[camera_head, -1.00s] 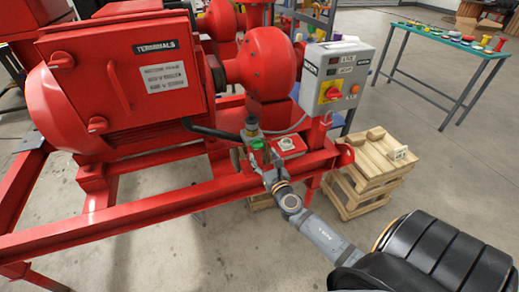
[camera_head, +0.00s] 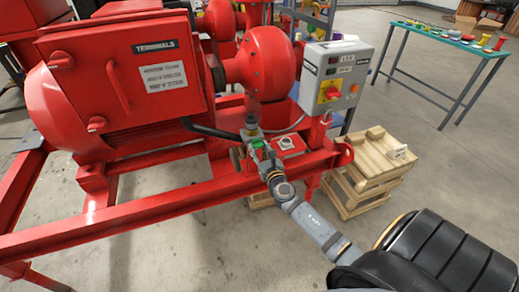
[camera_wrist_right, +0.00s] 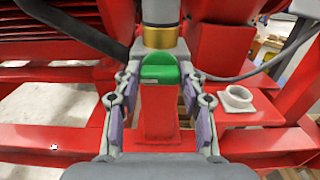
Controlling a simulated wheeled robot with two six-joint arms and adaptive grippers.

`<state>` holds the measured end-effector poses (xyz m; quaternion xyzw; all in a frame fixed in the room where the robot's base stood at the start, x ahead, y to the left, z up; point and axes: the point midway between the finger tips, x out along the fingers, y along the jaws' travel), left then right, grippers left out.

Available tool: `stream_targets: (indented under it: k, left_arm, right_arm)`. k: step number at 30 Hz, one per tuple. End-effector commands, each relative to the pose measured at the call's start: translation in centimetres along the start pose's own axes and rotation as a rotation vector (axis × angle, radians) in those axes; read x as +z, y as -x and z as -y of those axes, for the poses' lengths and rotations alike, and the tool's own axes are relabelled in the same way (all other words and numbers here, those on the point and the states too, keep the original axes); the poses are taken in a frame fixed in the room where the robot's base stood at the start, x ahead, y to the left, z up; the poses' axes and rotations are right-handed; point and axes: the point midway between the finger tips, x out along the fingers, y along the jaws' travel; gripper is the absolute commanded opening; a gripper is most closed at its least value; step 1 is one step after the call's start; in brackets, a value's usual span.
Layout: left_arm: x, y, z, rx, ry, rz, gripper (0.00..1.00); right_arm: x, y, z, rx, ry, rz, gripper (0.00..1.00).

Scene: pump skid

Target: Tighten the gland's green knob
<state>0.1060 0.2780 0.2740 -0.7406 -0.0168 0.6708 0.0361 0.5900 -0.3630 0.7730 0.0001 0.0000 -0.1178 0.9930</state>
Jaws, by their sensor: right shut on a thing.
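The gland's green knob (camera_head: 258,144) is at the front of the red pump skid, below a grey and brass fitting (camera_head: 251,130). In the right wrist view the knob (camera_wrist_right: 159,70) stands upright in the middle, with the brass collar (camera_wrist_right: 161,37) just above it. My right gripper (camera_head: 261,154) reaches it from the front. In the wrist view its fingers (camera_wrist_right: 160,78) sit on both sides of the knob and are shut on it. The finger pads' exact contact is hard to see. My left gripper is out of view.
A red frame rail (camera_head: 150,211) runs below the knob. A black hose or lever (camera_head: 208,131) lies left of the fitting. A grey control box (camera_head: 334,80) is up to the right. A wooden crate (camera_head: 368,172) stands on the floor at right, near my arm.

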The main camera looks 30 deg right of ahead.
Motion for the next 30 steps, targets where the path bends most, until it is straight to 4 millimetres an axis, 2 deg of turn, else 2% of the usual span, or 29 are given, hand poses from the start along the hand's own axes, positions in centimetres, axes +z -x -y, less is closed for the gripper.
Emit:
stream_targets:
  k: [11,21,30]
  left_arm:
    - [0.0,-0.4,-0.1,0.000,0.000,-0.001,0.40]
    - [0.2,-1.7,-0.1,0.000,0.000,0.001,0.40]
    - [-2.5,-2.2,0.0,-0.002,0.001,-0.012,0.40]
  right_arm:
    - [-0.1,0.0,0.0,0.000,-0.079,0.000,0.10]
    - [-0.3,0.0,0.1,0.000,-0.355,0.000,0.10]
    - [-0.3,0.0,0.1,0.001,-0.641,0.000,0.10]
